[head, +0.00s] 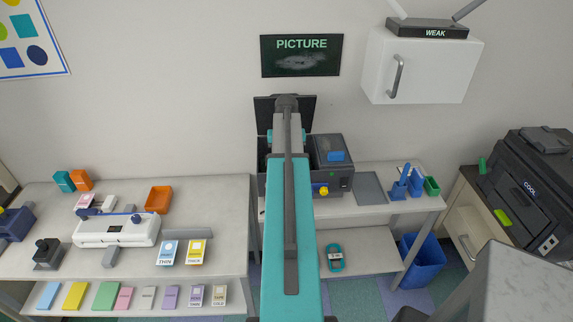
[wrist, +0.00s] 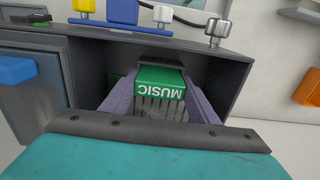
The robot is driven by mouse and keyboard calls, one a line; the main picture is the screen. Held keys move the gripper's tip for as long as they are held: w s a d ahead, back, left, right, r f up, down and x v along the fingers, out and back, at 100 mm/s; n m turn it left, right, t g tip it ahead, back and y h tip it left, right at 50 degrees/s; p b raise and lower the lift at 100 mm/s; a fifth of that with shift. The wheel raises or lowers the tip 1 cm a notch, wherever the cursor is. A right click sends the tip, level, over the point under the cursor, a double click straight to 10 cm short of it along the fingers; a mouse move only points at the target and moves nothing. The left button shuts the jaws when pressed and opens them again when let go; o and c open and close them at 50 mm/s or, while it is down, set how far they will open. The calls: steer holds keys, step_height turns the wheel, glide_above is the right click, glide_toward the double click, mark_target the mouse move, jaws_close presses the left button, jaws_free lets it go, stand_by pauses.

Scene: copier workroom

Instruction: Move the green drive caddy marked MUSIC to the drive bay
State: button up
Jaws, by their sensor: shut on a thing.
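The green drive caddy (wrist: 160,101) shows in the wrist view with the white word MUSIC upside down and a ribbed grey face below it. My gripper (wrist: 160,77) is shut on it, one grey-purple finger along each side. The caddy sits between the walls of a dark open housing (wrist: 226,73), which looks like the drive bay. I cannot tell whether it touches the back. In the head view my arm hides the gripper and the caddy. The dark machine (head: 341,185) at the arm's end is partly covered.
In the wrist view, a panel with a blue handle (wrist: 14,70) is left of the housing; a yellow post (wrist: 84,6) and a blue block (wrist: 122,11) stand along its upper edge. In the head view, a grey mat (head: 370,188) lies right of the machine.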

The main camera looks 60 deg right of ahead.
steer(key=shift+f, duration=0.55)
steer(key=o, duration=1.2)
step_height(320, 180, up, 11)
steer(key=p, duration=0.5)
steer(key=shift+r, duration=1.4)
steer(key=shift+s, duration=0.1)
